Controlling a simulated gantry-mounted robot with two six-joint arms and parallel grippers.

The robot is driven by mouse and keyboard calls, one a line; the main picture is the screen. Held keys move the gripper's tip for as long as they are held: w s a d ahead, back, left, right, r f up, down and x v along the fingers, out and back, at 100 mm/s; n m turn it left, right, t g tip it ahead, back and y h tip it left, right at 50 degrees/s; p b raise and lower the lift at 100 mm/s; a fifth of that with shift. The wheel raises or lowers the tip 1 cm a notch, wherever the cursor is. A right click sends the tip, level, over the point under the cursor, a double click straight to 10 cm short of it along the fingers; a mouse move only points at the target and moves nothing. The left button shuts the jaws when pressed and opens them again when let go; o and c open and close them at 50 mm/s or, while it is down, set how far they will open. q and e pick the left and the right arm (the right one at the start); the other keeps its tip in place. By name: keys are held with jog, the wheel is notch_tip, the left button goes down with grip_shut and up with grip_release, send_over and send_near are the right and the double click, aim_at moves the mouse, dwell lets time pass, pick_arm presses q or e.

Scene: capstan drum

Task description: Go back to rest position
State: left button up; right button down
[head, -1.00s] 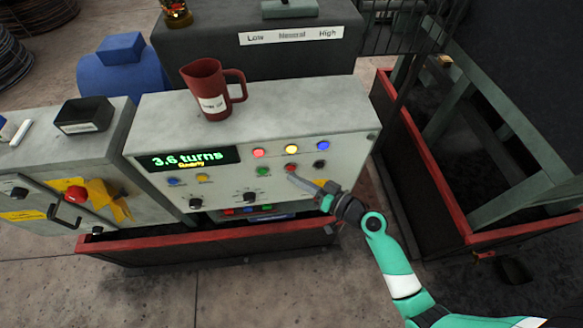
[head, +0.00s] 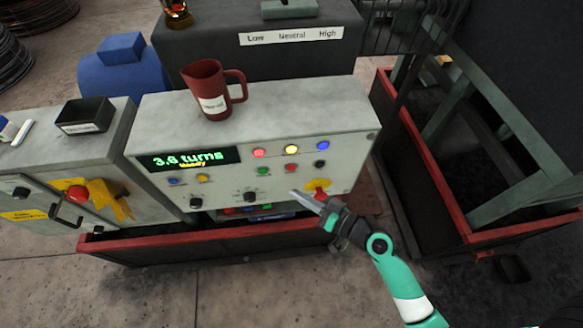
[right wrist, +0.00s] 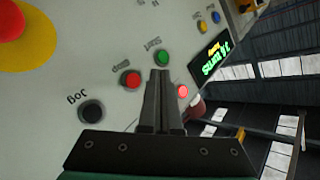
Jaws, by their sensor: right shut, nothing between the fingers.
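My right gripper (head: 308,200) is shut and empty. It hangs in front of the lower right part of the control panel (head: 350,150), on a green and white arm. In the right wrist view its closed fingers (right wrist: 162,85) point toward the panel, with a green start button (right wrist: 162,58), a red button (right wrist: 130,79) and a black jog button (right wrist: 91,111) around them. I cannot tell the gap to the panel exactly. The panel display (head: 190,158) reads 3.6 turns. My left gripper is not in view.
A red mug (head: 207,90) stands on top of the panel. A red emergency button on a yellow disc (head: 318,187) sits close to my right gripper. A red-edged trough (head: 180,238) runs below. Open floor (head: 270,295) lies in front.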

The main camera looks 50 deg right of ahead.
dwell(0.5)
jog(key=w+a+r+n+t+y, duration=0.2)
jog(key=w+a+r+n, duration=0.1)
jog(key=r, duration=0.7)
jog(key=w+a+r+n+t+y, duration=0.1)
jog(key=w+a+r+n+y, duration=0.2)
jog(key=r, duration=0.7)
jog(key=w+a+r+n+t+y, duration=0.1)
jog(key=w+a+r+n+t, duration=0.2)
jog(key=r, duration=0.7)
jog(key=s+a+r+n+t, duration=0.15)
jog(key=s+r, duration=0.35)
jog(key=r, duration=0.8)
jog(key=s+r+n+t, duration=0.1)
jog(key=s+r+t, duration=0.3)
jog(key=r, duration=1)
notch_tip(320, 180, up, 31)
jog(key=d+m+h+p, duration=0.2)
jog(key=m+h+p, duration=0.2)
jog(key=p, duration=2.7)
jog(key=shift+s+d+f+h+p, duration=0.15)
jog(key=shift+d+h+p, duration=0.2)
jog(key=shift+h, duration=0.35)
